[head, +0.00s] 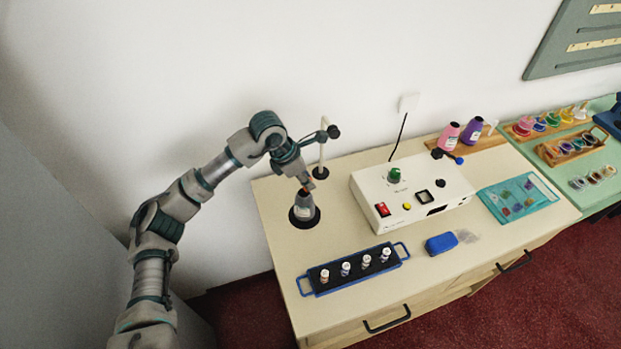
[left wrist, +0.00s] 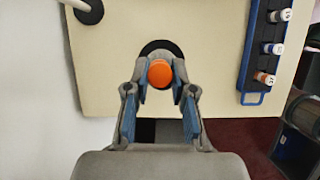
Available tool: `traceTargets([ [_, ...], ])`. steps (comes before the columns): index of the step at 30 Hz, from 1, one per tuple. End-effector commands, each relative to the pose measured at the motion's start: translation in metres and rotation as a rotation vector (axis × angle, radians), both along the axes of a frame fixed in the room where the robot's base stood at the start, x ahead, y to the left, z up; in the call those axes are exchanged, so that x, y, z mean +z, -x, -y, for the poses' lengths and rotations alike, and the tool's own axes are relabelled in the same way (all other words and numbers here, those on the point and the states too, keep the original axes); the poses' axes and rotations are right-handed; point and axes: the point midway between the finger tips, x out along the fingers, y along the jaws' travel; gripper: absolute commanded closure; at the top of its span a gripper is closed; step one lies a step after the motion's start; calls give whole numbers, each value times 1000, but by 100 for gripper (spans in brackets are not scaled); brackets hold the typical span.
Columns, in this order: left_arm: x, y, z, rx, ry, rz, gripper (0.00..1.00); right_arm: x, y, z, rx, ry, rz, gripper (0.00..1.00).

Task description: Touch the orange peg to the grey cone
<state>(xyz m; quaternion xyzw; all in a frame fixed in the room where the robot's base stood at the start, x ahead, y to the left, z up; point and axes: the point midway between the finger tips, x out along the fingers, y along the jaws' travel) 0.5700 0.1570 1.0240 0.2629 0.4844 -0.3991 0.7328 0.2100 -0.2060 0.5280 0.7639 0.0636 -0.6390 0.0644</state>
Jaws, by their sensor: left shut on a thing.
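My left gripper (head: 307,187) points down over the left part of the counter and is shut on the orange peg (head: 308,189). In the left wrist view, the peg's round orange end (left wrist: 160,73) shows between the fingertips (left wrist: 160,80). The grey cone (head: 304,205) stands upright on a black disc (head: 292,219), directly below the gripper. The peg is at or just above the cone's top; I cannot tell whether they touch. In the left wrist view, the peg and fingers mostly hide the cone. My right gripper is not in view.
A white post (head: 322,157) stands close behind the cone. A white control box (head: 365,196) is to its right. A blue-handled rack (head: 340,286) with several small vials lies in front. Pink (head: 449,137) and purple (head: 472,131) cones stand farther right. Bare counter lies between disc and rack.

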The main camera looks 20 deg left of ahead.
Motion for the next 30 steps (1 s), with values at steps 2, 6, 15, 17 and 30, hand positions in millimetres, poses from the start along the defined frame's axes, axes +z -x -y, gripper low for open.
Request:
traceTargets([
  [2,-1,0,3,-1,-2,0,94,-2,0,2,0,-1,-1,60],
  [6,-2,0,6,-1,-6,-1,94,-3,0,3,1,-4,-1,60],
  [15,-2,0,6,-1,-5,0,94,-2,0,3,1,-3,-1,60],
  [17,-3,0,4,-1,-4,1,94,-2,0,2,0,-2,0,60],
  [30,-4,0,4,-1,-4,-1,94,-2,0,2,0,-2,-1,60],
])
